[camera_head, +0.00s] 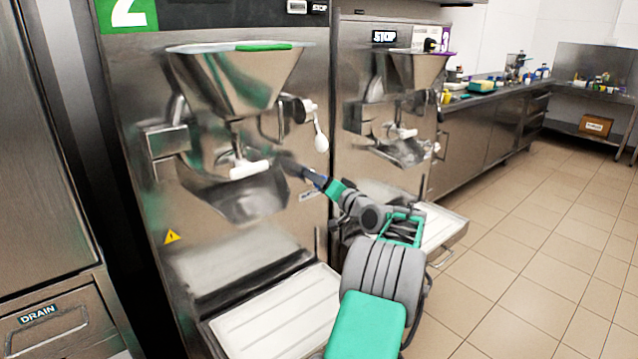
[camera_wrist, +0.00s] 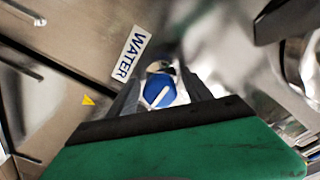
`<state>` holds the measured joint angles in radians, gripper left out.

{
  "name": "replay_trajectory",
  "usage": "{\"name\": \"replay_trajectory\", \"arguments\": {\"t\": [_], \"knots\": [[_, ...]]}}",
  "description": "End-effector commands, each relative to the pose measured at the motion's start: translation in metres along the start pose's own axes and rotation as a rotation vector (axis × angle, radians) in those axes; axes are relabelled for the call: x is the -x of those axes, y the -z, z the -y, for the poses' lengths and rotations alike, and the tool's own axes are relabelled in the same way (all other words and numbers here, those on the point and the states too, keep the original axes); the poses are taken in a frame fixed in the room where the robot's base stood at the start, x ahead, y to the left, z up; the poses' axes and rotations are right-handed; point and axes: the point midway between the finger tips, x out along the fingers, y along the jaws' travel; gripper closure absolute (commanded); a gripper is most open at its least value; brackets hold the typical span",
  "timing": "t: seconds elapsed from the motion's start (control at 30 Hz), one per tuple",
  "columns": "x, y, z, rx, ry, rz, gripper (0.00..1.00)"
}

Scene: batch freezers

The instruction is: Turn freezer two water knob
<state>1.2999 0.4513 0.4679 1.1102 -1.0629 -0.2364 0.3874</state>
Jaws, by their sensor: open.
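The freezer two water knob (camera_wrist: 158,92) is blue with a white line across its face. In the wrist view it sits between the two dark fingers of my gripper (camera_wrist: 166,84), which is open. Whether the fingers touch its sides I cannot tell. The white WATER label (camera_wrist: 131,56) is on the steel panel beside the knob. In the head view, freezer two (camera_head: 225,130) carries a green 2 sign. My gripper (camera_head: 322,184) reaches its lower right front from the right, and the knob there is mostly hidden and small.
A steel hopper (camera_head: 240,75), a white-handled spout (camera_head: 248,168) and a white-knobbed lever (camera_head: 320,140) stand out near my gripper. A white tray (camera_head: 280,310) projects below. Freezer three (camera_head: 385,110) stands to the right. The tiled floor (camera_head: 530,250) at right is clear.

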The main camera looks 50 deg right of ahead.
Motion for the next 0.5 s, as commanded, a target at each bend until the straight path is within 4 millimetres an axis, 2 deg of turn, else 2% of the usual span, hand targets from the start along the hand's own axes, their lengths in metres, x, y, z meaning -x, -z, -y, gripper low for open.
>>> {"name": "replay_trajectory", "arguments": {"t": [0.07, 0.5], "knots": [[0.0004, 0.0001, -0.0003, 0.000, -0.001, 0.000, 0.43], [0.0011, 0.0004, -0.0011, 0.000, -0.002, -0.001, 0.79]]}}
